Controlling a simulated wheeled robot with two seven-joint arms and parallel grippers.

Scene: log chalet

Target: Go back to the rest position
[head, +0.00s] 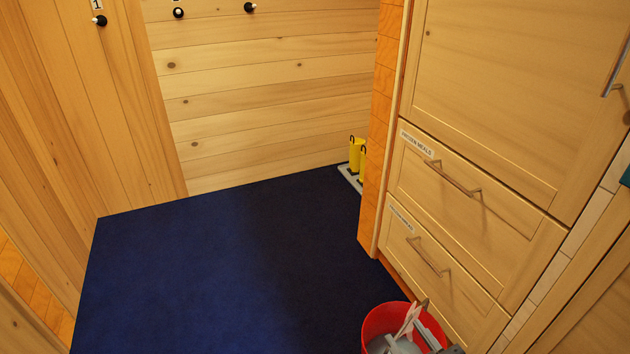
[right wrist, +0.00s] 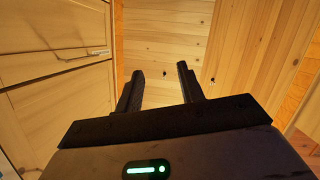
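My right gripper (right wrist: 160,82) shows in the right wrist view with its two dark fingers apart. The gap between them is empty, and log-panelled wall shows beyond it. In the head view only grey parts at the bottom edge, by the red bucket, may belong to my right arm; its fingers cannot be made out clearly there. My left gripper and left arm are not in the head view.
A red bucket (head: 376,322) with pale and grey items stands at the bottom right. Wooden drawers (head: 470,215) with bar handles line the right side. Yellow boots (head: 355,153) stand on a tray by the far wall. The dark blue floor mat (head: 220,270) is clear.

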